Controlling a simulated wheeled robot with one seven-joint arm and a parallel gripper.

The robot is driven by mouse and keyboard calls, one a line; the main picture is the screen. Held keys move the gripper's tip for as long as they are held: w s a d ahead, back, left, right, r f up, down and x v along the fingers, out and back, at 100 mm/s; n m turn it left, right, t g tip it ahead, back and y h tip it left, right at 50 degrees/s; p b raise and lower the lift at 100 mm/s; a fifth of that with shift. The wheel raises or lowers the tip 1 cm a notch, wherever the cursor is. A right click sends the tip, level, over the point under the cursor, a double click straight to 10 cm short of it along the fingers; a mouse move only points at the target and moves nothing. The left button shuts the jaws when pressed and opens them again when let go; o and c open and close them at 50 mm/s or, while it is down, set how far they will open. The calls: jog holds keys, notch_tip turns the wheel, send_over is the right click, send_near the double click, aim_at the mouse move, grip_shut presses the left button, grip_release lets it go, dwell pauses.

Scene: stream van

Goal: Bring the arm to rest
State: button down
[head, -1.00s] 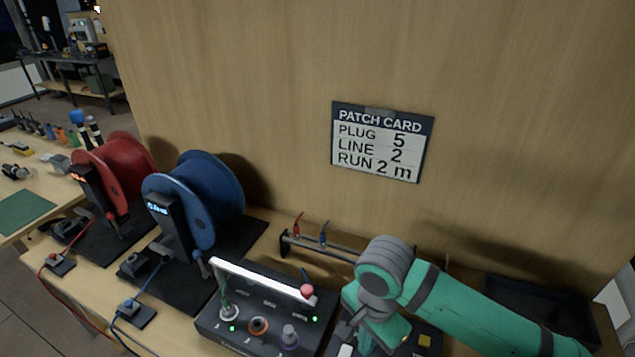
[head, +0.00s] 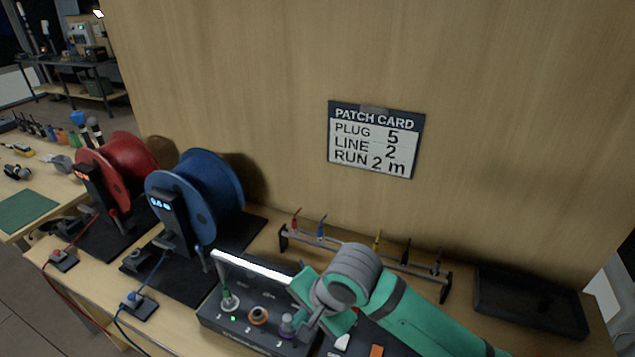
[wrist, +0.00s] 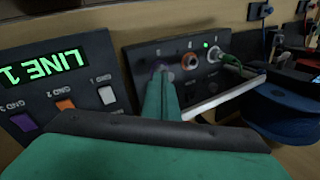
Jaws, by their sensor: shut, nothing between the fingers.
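My green arm (head: 420,318) reaches in from the lower right in the head view, with its grey wrist joint (head: 345,275) over the right end of the black socket panel (head: 270,341). In the wrist view my gripper (wrist: 163,80) is shut and empty. Its green fingers point at the socket panel (wrist: 215,80), in front of a purple-grey socket, which they partly cover. I cannot tell whether they touch it. A green plug (wrist: 230,59) sits in a socket beside a lit green light.
A selector box (wrist: 60,70) reading LINE 1 stands left of the fingers. Behind the arm is a plug rack (head: 360,256); a black tray (head: 530,303) lies right. Blue (head: 208,192) and red (head: 128,160) reels stand left. A patch card (head: 376,140) hangs on the wall.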

jog(key=w+a+r+n+t+y, duration=0.1)
jog(key=w+a+r+t+y, duration=0.35)
jog(key=a, duration=0.45)
jog(key=w+a+r+n+t+y, duration=0.1)
jog(key=a+r+t+y, duration=0.3)
jog(key=a+r, duration=0.45)
jog(key=s+d+f+m+t+h, duration=0.3)
jog(key=s+d+f+h, duration=0.25)
jog(key=f, duration=0.45)
jog(key=s+d+f+m+t+h, duration=0.2)
jog(key=s+d+f+t+h, duration=0.25)
jog(key=s+d+f, duration=0.35)
jog(key=s+d+f+n+g, duration=0.1)
jog(key=s+d+f+n, duration=0.1)
jog(key=s, duration=0.5)
jog(key=s+d+f+n+g+h, duration=0.1)
jog(key=s+d+f+n, duration=0.1)
jog(key=s+n, duration=0.3)
jog(key=s+d+f+n+g+h, duration=0.1)
jog(key=s+d+f+n, duration=0.2)
jog(key=s, duration=0.6)
jog(key=shift+s+d+n, duration=0.2)
jog(key=shift+d+n, duration=0.1)
jog(key=shift+n, duration=0.1)
jog(key=shift+h, duration=0.25)
